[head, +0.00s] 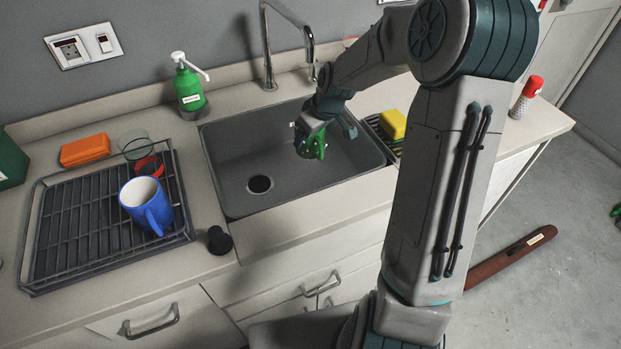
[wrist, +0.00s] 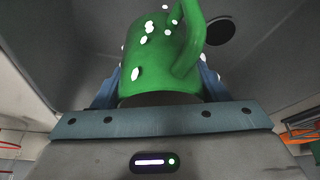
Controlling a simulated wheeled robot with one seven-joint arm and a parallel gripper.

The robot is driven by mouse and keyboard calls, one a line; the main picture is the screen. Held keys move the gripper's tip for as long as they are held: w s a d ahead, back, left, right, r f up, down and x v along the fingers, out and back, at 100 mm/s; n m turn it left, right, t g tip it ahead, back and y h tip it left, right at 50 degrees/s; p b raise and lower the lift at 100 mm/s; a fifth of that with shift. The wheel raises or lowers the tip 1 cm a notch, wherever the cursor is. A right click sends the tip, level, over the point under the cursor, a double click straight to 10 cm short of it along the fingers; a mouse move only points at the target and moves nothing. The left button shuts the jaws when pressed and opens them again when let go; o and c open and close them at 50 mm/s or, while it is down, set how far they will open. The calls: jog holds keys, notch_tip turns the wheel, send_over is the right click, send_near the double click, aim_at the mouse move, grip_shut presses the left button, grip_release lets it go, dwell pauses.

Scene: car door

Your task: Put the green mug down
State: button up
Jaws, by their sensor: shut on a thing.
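The green mug (wrist: 152,62) with white spots fills the middle of the wrist view, its handle towards the upper right. My gripper (wrist: 155,85) is shut on it, with a blue finger on each side of its body. In the head view the mug (head: 316,147) is a small green patch, mostly hidden by my gripper (head: 322,135). My gripper holds it over the grey sink (head: 235,165). In the wrist view the sink's dark drain shows beyond the mug. I cannot tell its exact height above the sink floor.
A dish rack (head: 75,225) left of the sink carries a blue mug (head: 146,203). A green soap bottle (head: 188,88) and the tap (head: 268,50) stand behind the sink. A yellow sponge (head: 393,124) lies at the sink's right. A black stopper (head: 219,240) sits near the front edge.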

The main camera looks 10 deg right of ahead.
notch_tip(320, 180, down, 11)
jog(key=shift+f, duration=0.15)
jog(key=o, duration=1.3)
jog(key=shift+c, duration=0.2)
jog(key=shift+s+d+r, duration=0.1)
jog(key=shift+d+r, duration=0.05)
jog(key=shift+r, duration=0.35)
jog(key=v, duration=1)
jog(key=s+r+m+h, duration=0.1)
jog(key=s+r, duration=0.3)
jog(key=s, duration=0.4)
jog(key=s+a+r+m, duration=0.1)
jog(key=s+r+m, duration=0.2)
jog(key=s, duration=0.5)
jog(key=s+a+r+m+g+h, duration=0.1)
jog(key=s+r+m, duration=0.2)
jog(key=s+r, duration=0.3)
jog(key=s, duration=0.3)
jog(key=shift+a+h, duration=0.25)
jog(key=shift+h, duration=0.05)
jog(key=shift+s, duration=0.1)
